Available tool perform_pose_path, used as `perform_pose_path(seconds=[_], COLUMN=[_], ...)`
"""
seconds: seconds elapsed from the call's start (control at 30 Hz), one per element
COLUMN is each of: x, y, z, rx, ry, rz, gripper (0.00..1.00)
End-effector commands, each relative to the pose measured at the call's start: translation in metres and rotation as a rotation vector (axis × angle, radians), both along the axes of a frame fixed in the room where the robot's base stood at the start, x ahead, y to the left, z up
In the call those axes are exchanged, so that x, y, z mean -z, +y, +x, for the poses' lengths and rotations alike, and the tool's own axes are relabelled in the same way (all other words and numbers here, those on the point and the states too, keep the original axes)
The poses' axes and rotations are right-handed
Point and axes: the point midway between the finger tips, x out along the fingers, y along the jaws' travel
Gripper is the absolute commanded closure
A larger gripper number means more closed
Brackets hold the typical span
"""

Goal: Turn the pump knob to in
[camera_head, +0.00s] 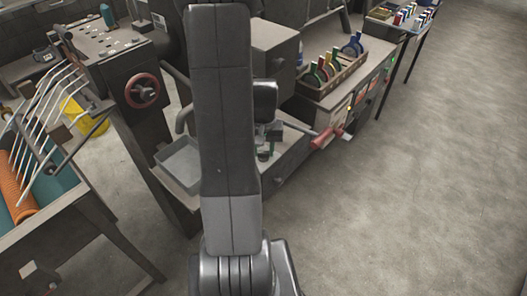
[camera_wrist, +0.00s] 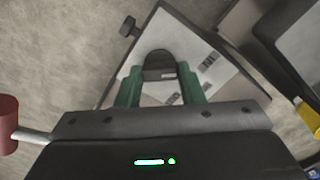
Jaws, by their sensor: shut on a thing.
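The pump knob (camera_wrist: 159,63) is a dark, rounded knob with a small pale mark, on a light panel (camera_wrist: 205,50) with printed labels in the wrist view. My gripper (camera_wrist: 160,78) has green fingers, one on each side of the knob, and is shut on it. The labels are too small and blurred to read, so I cannot tell which setting the knob points to. In the head view my gripper (camera_head: 268,146) is partly hidden by my arm, low at the machine's side, and the knob cannot be made out there.
A red-handled lever (camera_head: 322,138) sticks out to the right of my gripper; its red grip (camera_wrist: 8,124) shows at the wrist view's left edge. A grey tray (camera_head: 180,165) lies left of my arm. A rack of coloured-handled tools (camera_head: 330,75) stands behind. Floor at right is clear.

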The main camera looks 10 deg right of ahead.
Motion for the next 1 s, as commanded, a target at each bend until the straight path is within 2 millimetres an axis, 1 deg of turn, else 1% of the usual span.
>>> perform_pose_path(seconds=[0.2, 0.4, 0.93, 0.97, 1.0], x=[0.0003, -0.0004, -0.0011, -0.0011, -0.001], y=[-0.0001, -0.0001, -0.0002, -0.0002, -0.0002], z=[0.001, 0.001, 0.0011, 0.0011, 0.001], rx=[-0.118, -0.177, -0.198, -0.198, -0.198], ry=[-0.003, -0.003, -0.003, -0.003, -0.003], rz=[-0.001, -0.001, -0.001, -0.001, -0.001], gripper=[0.88, 0.88, 0.88, 0.6, 0.52])
